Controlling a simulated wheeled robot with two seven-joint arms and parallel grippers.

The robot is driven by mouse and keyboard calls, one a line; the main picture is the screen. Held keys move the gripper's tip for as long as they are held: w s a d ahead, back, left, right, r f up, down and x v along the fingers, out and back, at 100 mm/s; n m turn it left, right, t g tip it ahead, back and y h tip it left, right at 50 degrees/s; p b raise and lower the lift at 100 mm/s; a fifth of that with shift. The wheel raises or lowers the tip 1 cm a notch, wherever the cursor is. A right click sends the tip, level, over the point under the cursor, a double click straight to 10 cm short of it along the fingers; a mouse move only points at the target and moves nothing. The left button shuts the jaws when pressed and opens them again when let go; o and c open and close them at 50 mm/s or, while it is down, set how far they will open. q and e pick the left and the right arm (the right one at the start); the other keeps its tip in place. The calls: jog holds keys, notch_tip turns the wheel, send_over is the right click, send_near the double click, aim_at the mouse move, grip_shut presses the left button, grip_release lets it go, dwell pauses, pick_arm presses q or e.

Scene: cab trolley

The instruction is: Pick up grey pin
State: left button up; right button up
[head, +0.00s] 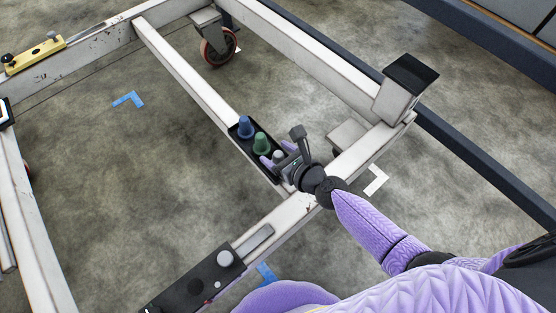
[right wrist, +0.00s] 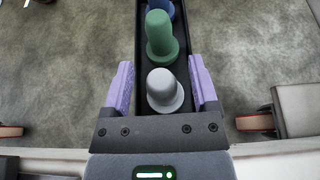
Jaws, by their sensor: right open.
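The grey pin (right wrist: 164,88) stands in a black tray (right wrist: 182,66), nearest my right gripper, in the right wrist view. My right gripper (right wrist: 160,85) is open, with one purple finger on each side of the grey pin and a gap to the pin on both sides. In the head view the grey pin (head: 279,157) shows small at the right gripper (head: 274,163), partly hidden by it. A green pin (right wrist: 161,38) stands behind it in the same tray, and a blue pin (right wrist: 161,7) beyond that. My left gripper is not in view.
The tray sits on a white beam (head: 185,72) of the trolley frame. A black box with a grey knob (head: 224,258) lies on the near beam. A yellow block (head: 35,54) is at the far left. Blue tape (head: 128,99) marks the floor.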

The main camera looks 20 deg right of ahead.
grip_shut()
dwell(0.3)
